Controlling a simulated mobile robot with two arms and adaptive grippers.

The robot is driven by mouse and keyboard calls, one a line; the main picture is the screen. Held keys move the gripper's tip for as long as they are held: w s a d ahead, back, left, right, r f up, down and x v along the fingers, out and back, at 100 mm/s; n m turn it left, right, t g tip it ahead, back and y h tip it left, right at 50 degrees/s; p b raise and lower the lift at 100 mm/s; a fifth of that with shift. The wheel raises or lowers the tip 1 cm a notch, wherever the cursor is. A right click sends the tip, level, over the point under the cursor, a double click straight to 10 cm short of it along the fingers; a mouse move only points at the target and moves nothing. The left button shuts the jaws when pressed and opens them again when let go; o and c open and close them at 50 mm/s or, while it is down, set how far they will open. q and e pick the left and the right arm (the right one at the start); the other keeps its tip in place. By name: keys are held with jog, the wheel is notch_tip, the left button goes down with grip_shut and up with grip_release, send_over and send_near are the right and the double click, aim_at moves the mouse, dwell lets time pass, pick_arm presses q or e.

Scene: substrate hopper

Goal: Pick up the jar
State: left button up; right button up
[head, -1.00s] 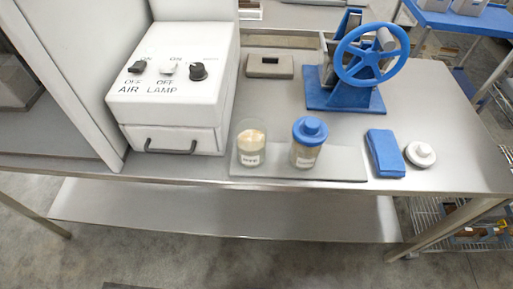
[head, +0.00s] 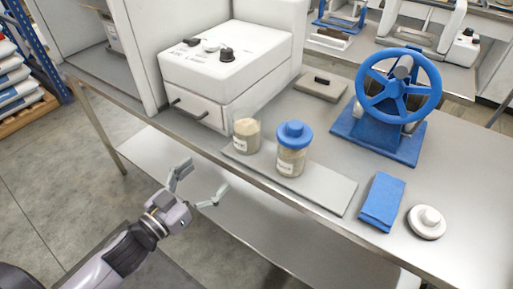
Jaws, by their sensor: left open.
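Two glass jars stand upright on a flat grey plate (head: 325,189) along the front of the steel table. One jar (head: 246,133) has no lid and holds pale powder. My left gripper (head: 198,184) is open and empty, low in front of the table edge, to the left of and below the jars, apart from both. My right gripper is not in view.
A white box with knobs and a drawer handle (head: 218,73) stands behind the jars. A blue handwheel device (head: 398,90), a folded blue cloth (head: 382,201) and a round white knobbed lid (head: 427,222) sit to the right. The table's front edge lies between my gripper and the jars.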

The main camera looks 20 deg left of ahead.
aim_at(241, 141)
pick_arm(q)
jog(key=x, duration=0.4)
jog(key=p+x, duration=0.1)
jog(key=x, duration=0.3)
jog(key=r+p+x, duration=0.1)
jog(key=x, duration=0.3)
jog(key=shift+d+r, duration=0.1)
jog(key=shift+d, duration=0.15)
jog(key=shift+a+p+x, duration=0.15)
jog(key=shift+p+x, duration=0.15)
jog(key=shift+x, duration=1)
jog(key=shift+a+p+x, duration=0.1)
jog(key=shift+p+x, duration=0.15)
jog(key=shift+x, duration=1.05)
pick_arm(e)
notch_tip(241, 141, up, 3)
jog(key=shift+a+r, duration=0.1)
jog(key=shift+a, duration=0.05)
pick_arm(q)
jog(key=c, duration=1.5)
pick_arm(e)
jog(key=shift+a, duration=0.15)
